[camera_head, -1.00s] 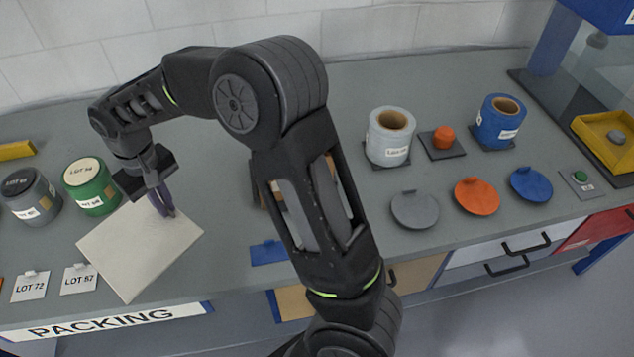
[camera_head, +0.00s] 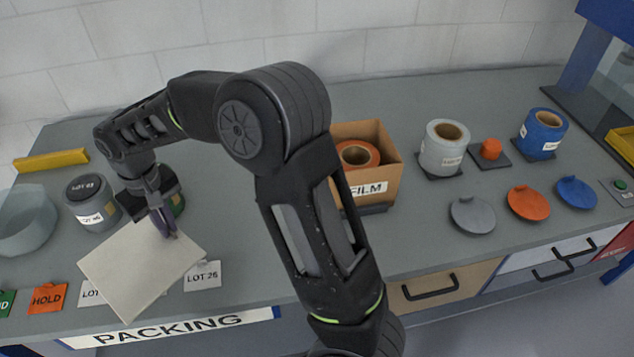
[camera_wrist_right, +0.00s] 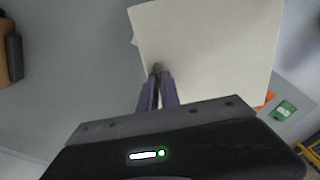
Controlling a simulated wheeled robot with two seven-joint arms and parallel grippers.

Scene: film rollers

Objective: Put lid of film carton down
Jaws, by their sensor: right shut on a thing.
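The lid of the film carton is a flat, cream-coloured square panel (camera_head: 135,268). My right gripper (camera_head: 168,228) is shut on its edge, and the lid is tilted over the left front of the table. The right wrist view shows both fingers (camera_wrist_right: 158,90) closed on the lid (camera_wrist_right: 205,50). I cannot tell whether the lid touches the table. The open brown film carton (camera_head: 375,190) stands near the middle of the table, partly behind my arm, with an orange roll (camera_head: 357,155) inside. My left gripper is not in view.
A grey jar (camera_head: 92,205) stands beside the gripper, and a green jar is mostly hidden behind it. Lot cards (camera_head: 203,276) and an orange HOLD card (camera_head: 47,298) lie along the front edge. A translucent bowl (camera_head: 25,222) is at far left. Rolls and discs are at right.

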